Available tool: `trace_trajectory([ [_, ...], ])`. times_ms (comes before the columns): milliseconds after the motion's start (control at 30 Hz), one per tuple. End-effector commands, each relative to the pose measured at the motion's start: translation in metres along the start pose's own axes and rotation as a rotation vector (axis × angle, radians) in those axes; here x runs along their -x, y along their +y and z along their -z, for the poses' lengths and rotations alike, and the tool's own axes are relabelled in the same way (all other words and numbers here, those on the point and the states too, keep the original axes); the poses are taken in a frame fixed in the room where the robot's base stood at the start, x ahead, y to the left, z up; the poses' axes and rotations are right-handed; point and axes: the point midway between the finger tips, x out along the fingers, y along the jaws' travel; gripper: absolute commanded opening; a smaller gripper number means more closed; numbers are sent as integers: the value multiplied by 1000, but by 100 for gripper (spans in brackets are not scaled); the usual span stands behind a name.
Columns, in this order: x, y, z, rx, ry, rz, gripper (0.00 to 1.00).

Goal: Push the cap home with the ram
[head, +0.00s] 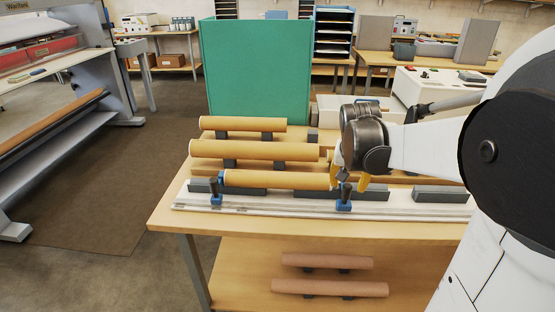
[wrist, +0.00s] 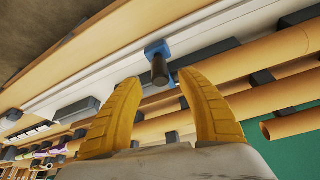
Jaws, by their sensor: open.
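A blue block with a black upright handle (head: 344,198), which looks like the ram, stands on the white rail (head: 265,207) near its middle. In the wrist view the handle (wrist: 159,70) shows just beyond and between my two yellow fingers. My gripper (head: 348,183) is open over this block, with nothing clearly held. Whether a finger touches the handle cannot be told. A tan tube (head: 275,180) lies along the rail, its right end close to the block and partly hidden by my gripper. I cannot make out the cap.
A second blue block with a black handle (head: 215,192) stands at the tube's left end. Dark support blocks (head: 441,195) line the rail. More tan tubes (head: 255,151) lie behind on the table (head: 165,212). A green panel (head: 255,70) stands at the back. Brown tubes (head: 329,288) lie on the lower shelf.

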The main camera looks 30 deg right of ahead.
Motion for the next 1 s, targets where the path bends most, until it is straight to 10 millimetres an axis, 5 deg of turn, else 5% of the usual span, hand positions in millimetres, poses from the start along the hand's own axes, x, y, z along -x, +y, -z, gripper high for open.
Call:
trace_trajectory([
  [200,-34,0,0,1,0,0,46],
  [600,-39,0,0,1,0,0,45],
  [767,-39,0,0,1,0,0,0],
  [1000,-39,0,0,1,0,0,0],
])
